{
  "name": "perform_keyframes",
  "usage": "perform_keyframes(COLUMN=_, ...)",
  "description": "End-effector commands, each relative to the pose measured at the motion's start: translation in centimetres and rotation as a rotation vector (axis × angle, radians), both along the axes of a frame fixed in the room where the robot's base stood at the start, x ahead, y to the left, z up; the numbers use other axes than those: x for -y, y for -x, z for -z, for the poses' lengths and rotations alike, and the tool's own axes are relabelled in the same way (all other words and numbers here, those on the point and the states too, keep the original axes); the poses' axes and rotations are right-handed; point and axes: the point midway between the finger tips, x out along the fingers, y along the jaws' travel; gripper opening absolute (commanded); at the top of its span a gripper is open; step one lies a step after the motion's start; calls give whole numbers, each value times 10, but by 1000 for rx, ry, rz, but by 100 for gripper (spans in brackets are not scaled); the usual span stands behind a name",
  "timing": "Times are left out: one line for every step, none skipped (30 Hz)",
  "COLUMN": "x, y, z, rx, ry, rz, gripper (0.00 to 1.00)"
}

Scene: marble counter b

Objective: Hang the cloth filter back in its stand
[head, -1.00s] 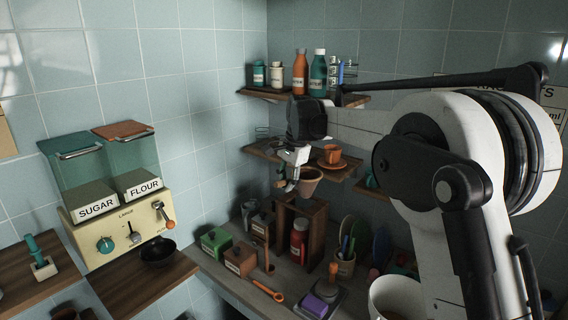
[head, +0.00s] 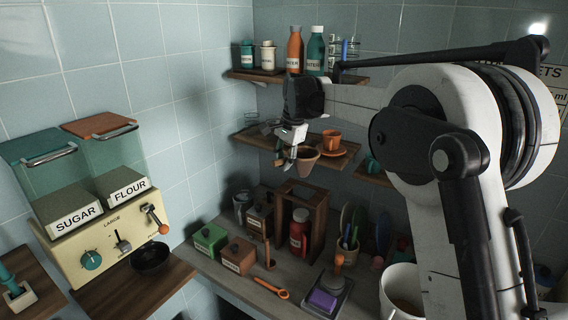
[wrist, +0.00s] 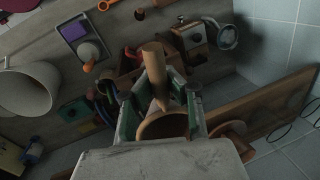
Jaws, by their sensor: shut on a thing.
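The cloth filter (head: 306,160) is a brown cone with a ring rim, held in the air by its wooden handle. My gripper (head: 289,160) is shut on it, and the filter hangs just right of the fingers. In the wrist view the pale wooden handle (wrist: 154,66) stands between the fingers, with the round rim (wrist: 163,126) close below. The stand looks to be the dark wooden frame (head: 319,208) on the counter. The filter is above its top and apart from it. The inside of the filter is mostly hidden.
A red bottle (head: 299,232) stands at the frame. A shelf behind holds an orange cup (head: 332,140) on a saucer, near the filter. Green (head: 210,239) and brown (head: 238,256) boxes stand left of the frame. A white pot (head: 402,286) stands at front right.

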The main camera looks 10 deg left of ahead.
Motion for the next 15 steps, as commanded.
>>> perform_keyframes(x=0, y=0, z=1, rx=-1, ry=1, rz=0, gripper=0)
perform_keyframes(x=0, y=0, z=2, rx=-1, ry=1, rz=0, gripper=0)
perform_keyframes(x=0, y=0, z=3, rx=-1, ry=1, rz=0, gripper=0)
perform_keyframes(x=0, y=0, z=4, rx=-1, ry=1, rz=0, gripper=0)
perform_keyframes(x=0, y=0, z=5, rx=-1, ry=1, rz=0, gripper=0)
perform_keyframes(x=0, y=0, z=6, rx=-1, ry=1, rz=0, gripper=0)
perform_keyframes(x=0, y=0, z=7, rx=-1, ry=1, rz=0, gripper=0)
perform_keyframes(x=0, y=0, z=9, rx=-1, ry=1, rz=0, gripper=0)
perform_keyframes(x=0, y=0, z=10, rx=-1, ry=1, rz=0, gripper=0)
perform_keyframes(x=0, y=0, z=12, rx=-1, ry=1, rz=0, gripper=0)
perform_keyframes(x=0, y=0, z=13, rx=-1, ry=1, rz=0, gripper=0)
perform_keyframes(x=0, y=0, z=15, rx=-1, ry=1, rz=0, gripper=0)
perform_keyframes(x=0, y=0, z=16, rx=0, ry=1, rz=0, gripper=0)
perform_keyframes(x=0, y=0, z=17, rx=0, ry=1, rz=0, gripper=0)
perform_keyframes(x=0, y=0, z=19, rx=0, ry=1, rz=0, gripper=0)
